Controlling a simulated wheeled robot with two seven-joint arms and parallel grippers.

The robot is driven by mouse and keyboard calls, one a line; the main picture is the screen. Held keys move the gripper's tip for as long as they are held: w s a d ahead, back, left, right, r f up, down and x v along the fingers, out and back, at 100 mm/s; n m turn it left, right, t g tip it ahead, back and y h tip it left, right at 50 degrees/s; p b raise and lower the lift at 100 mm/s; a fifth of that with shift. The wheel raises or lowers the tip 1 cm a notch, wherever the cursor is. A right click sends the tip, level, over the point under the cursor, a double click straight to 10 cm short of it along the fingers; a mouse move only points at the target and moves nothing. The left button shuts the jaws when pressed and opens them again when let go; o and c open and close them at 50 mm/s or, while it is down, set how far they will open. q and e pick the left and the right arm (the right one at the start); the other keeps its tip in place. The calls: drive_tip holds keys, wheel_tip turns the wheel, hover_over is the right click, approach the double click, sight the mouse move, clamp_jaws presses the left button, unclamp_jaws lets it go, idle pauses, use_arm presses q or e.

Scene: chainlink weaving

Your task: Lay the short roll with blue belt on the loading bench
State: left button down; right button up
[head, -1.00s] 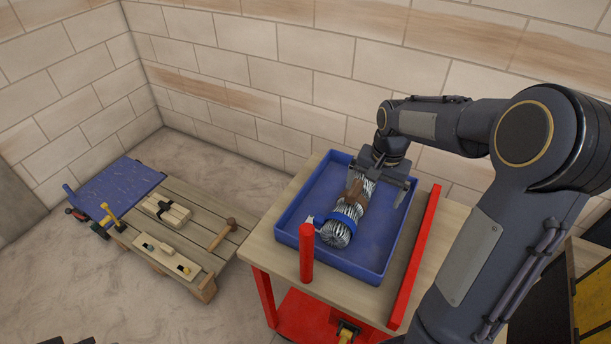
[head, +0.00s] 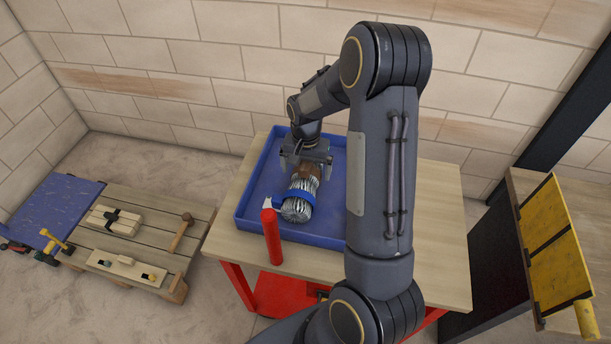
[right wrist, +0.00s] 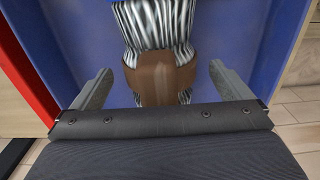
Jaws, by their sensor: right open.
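The short roll (head: 297,209) is a bundle of grey wire with a blue belt (head: 293,197) near its front end and a brown band near its far end. It lies in a blue tray (head: 247,222) on a wooden-topped red table. My right gripper (head: 306,163) is over the roll's far end. In the right wrist view the open fingers (right wrist: 160,88) stand on either side of the brown band (right wrist: 157,80), with gaps at both sides. The wire roll (right wrist: 155,25) runs away from the gripper there. My left gripper is not in view.
A low wooden pallet (head: 150,215) with tools and a blue surface (head: 50,208) are at the left. A bench with yellow panels (head: 556,250) stands at the right. My right arm hides the tray's right side.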

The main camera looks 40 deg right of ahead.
drive_tip(key=shift+r, duration=0.1)
drive_tip(key=c, duration=1.3)
